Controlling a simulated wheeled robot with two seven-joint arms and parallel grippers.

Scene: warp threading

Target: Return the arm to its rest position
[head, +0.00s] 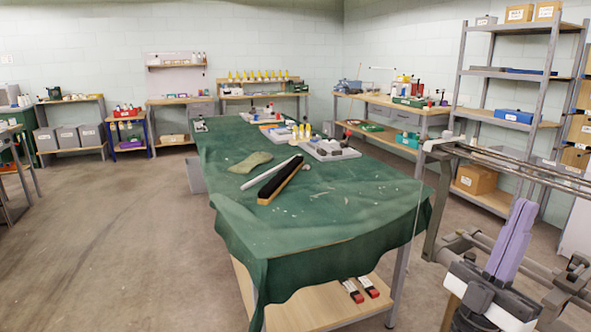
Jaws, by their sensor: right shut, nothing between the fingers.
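My right gripper (523,206) is at the lower right in the head view. Its two lavender fingers point up and lie together, with nothing visible between them. It is in front of a grey metal frame with long rails (500,160), right of the green-covered table. I cannot tell whether it touches the frame. My left gripper is not in view.
The table under a green cloth (340,205) holds a long dark brush-like bar (280,180), a pale rod, a folded olive cloth (250,162) and grey trays (330,149). Metal shelving (550,75) stands at the back right. The floor left of the table (130,240) is clear.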

